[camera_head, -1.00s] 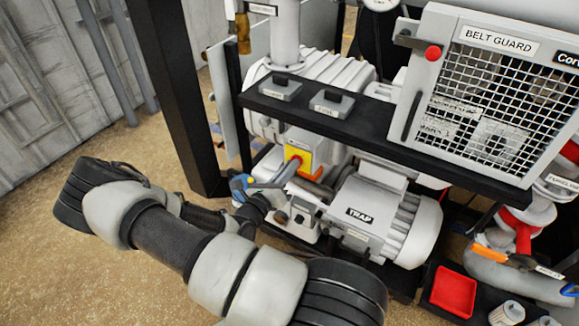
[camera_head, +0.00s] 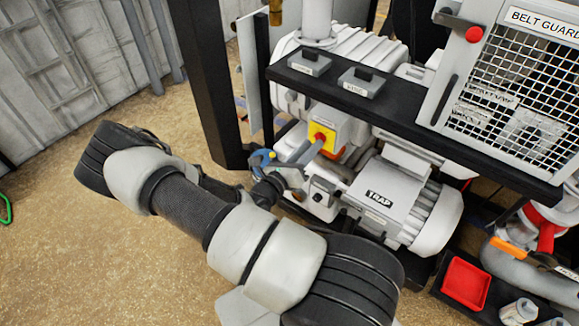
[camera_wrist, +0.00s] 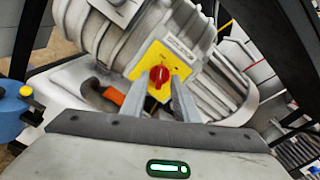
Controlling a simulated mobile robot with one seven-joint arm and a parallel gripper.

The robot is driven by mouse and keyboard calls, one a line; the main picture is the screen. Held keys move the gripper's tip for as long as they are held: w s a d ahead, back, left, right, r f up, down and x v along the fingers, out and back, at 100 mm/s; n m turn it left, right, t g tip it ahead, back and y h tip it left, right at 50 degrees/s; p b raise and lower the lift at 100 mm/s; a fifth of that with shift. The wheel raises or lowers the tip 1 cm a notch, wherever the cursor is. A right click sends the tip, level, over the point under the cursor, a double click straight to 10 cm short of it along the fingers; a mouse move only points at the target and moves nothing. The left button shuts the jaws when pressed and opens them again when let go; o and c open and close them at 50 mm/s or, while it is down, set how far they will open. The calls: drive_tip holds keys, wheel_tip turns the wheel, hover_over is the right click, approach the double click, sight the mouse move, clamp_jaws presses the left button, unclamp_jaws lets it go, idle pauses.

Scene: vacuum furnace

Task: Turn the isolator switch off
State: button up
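The isolator switch is a red knob (camera_wrist: 160,74) on a yellow plate (camera_wrist: 173,58), mounted on the pale pump body. Its handle looks roughly upright in the wrist view. In the head view, the yellow plate (camera_head: 329,128) and the red knob (camera_head: 319,137) show above the TRAP motor. My gripper (camera_wrist: 158,84) is open, with one fingertip on each side of the knob in the wrist view and gaps visible beside it. I cannot tell whether the tips touch the plate. In the head view my gripper's grey finger (camera_head: 301,152) reaches to the knob, partly covering it.
A black shelf (camera_head: 405,118) with two small boxes runs above the switch. A dark post (camera_head: 205,80) stands to the left. The TRAP motor (camera_head: 400,200) is at the lower right, and the belt guard (camera_head: 520,90) is at the upper right. An orange part (camera_wrist: 115,96) lies close left of the fingers.

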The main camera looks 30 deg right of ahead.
drive_tip(key=b+v, duration=0.1)
drive_tip(key=v, duration=1.4)
drive_tip(key=shift+s+a, duration=0.15)
drive_tip(key=shift+a, duration=0.15)
drive_tip(key=s+a+r+m+y+p, duration=0.1)
drive_tip(key=s+a+r+m+y, duration=0.2)
drive_tip(key=r+m, duration=0.6)
drive_tip(key=s+a+r+m+y+p, duration=0.1)
drive_tip(key=s+a+r+m+y, duration=0.2)
drive_tip(key=r+m+y, duration=0.5)
drive_tip(key=s+a+r+m+g+y+p, duration=0.1)
drive_tip(key=s+a+r+m+y, duration=0.3)
drive_tip(key=r+m, duration=0.7)
wheel_tip(320, 180, up, 5)
drive_tip(key=shift+s+f+m+y+p, duration=0.1)
drive_tip(key=shift+s+m+y+p, duration=0.25)
drive_tip(key=shift+y+p, duration=0.35)
